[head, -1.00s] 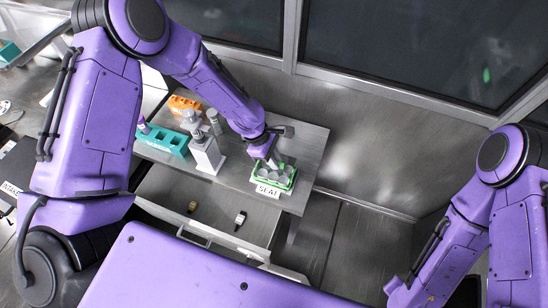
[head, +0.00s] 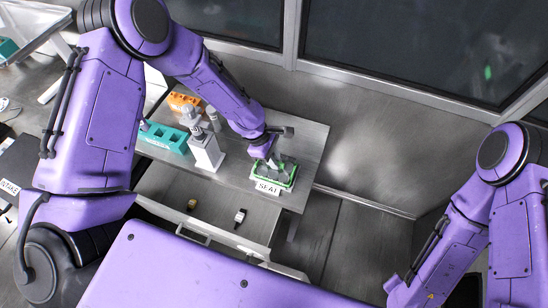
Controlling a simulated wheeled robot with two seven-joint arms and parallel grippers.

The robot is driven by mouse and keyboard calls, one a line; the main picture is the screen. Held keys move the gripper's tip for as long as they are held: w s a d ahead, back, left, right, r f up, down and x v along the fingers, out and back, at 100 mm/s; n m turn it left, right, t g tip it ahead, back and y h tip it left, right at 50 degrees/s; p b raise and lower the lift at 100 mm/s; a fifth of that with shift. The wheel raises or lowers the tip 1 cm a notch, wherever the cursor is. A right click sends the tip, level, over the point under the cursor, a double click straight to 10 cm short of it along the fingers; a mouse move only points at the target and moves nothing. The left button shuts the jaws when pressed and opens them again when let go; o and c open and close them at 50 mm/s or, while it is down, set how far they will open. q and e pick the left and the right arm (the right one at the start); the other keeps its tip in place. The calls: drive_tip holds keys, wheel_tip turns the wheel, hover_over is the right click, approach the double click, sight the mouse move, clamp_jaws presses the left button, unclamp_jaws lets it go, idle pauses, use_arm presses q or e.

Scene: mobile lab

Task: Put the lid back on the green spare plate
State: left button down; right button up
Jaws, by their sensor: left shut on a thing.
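The green plate (head: 290,185) sits on the right part of the grey bench, behind a white label that seems to read SEAL. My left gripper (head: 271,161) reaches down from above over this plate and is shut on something. The held thing seems to be the grey lid (head: 283,171), at the plate's top. The view is too small to tell whether the lid lies flat on the plate or a little above it. The gripper hides part of both. My right gripper is out of view; only its arm shows at the right.
A white instrument (head: 206,153) stands left of the plate, with a teal rack (head: 165,137) and an orange rack (head: 184,102) further left. An open drawer below holds a small brown item (head: 191,204) and a small white item (head: 240,217). The bench's right end (head: 312,150) is clear.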

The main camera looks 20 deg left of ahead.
use_arm(q)
drive_tip(key=shift+f+b, duration=0.35)
drive_tip(key=shift+f, duration=0.45)
drive_tip(key=c, duration=1.1)
unclamp_jaws()
drive_tip(key=shift+r, duration=0.1)
drive_tip(key=b+v, duration=0.1)
drive_tip(key=v, duration=0.9)
drive_tip(key=shift+a+r, duration=0.1)
drive_tip(key=shift+r, duration=0.1)
